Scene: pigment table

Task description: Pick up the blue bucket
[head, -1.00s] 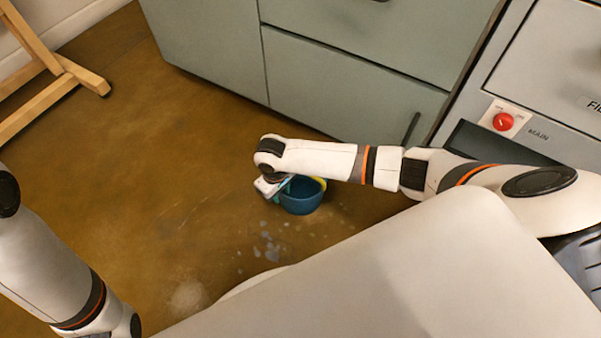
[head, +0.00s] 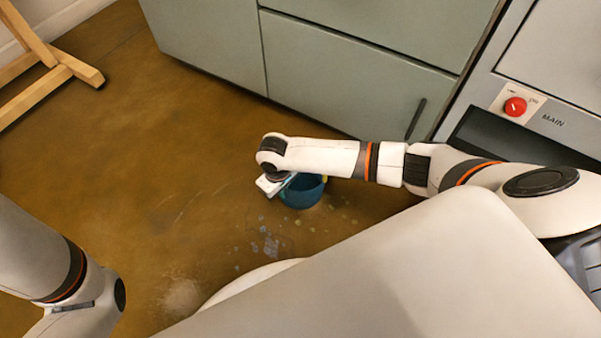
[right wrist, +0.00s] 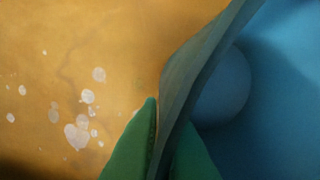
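The blue bucket (head: 302,194) is in the middle of the head view, low over or on the brown floor; I cannot tell whether it touches the floor. My right gripper (head: 281,186) is at its left side, and the wrist above partly covers the bucket. In the right wrist view, the green fingertips (right wrist: 165,115) lie on both sides of the bucket's wall (right wrist: 205,65), one outside and one inside, closed against it. The blue interior fills the right of that view. My left arm shows at the lower left of the head view, but its gripper is out of sight.
Grey-green cabinets (head: 350,75) stand behind the bucket. A grey unit with a red knob (head: 515,106) is at the right. A wooden stand (head: 60,75) is at the upper left. The floor (head: 150,170) left of the bucket is clear, with pale paint spots in front.

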